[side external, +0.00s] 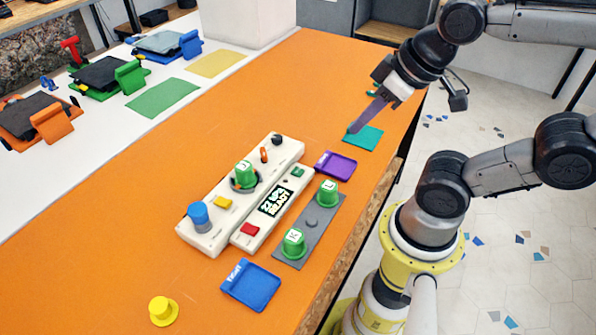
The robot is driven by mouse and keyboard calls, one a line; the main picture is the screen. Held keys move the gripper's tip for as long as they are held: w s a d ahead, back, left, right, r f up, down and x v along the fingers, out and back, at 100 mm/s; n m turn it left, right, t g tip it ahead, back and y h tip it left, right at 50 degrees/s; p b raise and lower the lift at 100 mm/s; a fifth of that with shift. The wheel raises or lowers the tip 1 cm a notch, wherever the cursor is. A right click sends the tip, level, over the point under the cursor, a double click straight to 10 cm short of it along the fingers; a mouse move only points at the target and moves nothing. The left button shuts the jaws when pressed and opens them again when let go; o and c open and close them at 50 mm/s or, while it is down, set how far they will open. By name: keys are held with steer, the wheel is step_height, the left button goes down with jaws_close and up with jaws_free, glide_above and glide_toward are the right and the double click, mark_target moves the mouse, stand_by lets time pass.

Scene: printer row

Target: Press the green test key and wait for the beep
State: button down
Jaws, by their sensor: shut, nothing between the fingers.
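A small green key (298,172) is at the display's far end and looks unobstructed. A red key (250,229) is at the near end, and a yellow key (222,201) is on the left part. My gripper (352,130) is shut and empty, with long purple fingers pointing down to the left. Its tips appear over or near a teal mat (366,140), beyond the console and apart from the green key; their height is unclear.
On the console stand a green labelled piece (244,174) and a blue cylinder (198,214). A grey plate (318,222) holds two green pieces. A purple tray (336,166), blue tray (250,286) and yellow piece (163,310) are nearby.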

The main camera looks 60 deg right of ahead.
stand_by(0.6)
steer(key=n+t+h, duration=0.3)
steer(key=n, duration=0.2)
glide_above(302, 173)
step_height(302, 173, down, 13)
steer(key=shift+r, duration=0.1)
steer(key=shift+f, duration=4.4)
